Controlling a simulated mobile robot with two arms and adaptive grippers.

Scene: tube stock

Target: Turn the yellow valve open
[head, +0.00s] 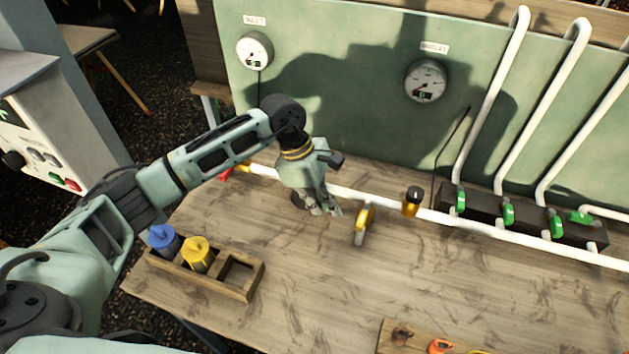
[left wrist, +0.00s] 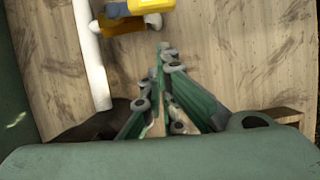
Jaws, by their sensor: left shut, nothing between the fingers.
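My left gripper (head: 326,209) is low over the table, just left of the valve, shut and empty, with a gap to the lever. In the left wrist view the shut fingertips (left wrist: 167,50) point toward the yellow valve (left wrist: 122,20) at the top edge, which is partly cut off. My right gripper is not in view.
Green-handled valves (head: 508,214) stand on a black block at right. A brass fitting (head: 411,202) is right of the yellow valve. A wooden holder (head: 226,280) carries blue and yellow pieces at front left. Gauges hang on the green panel (head: 350,120). The table's middle is clear.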

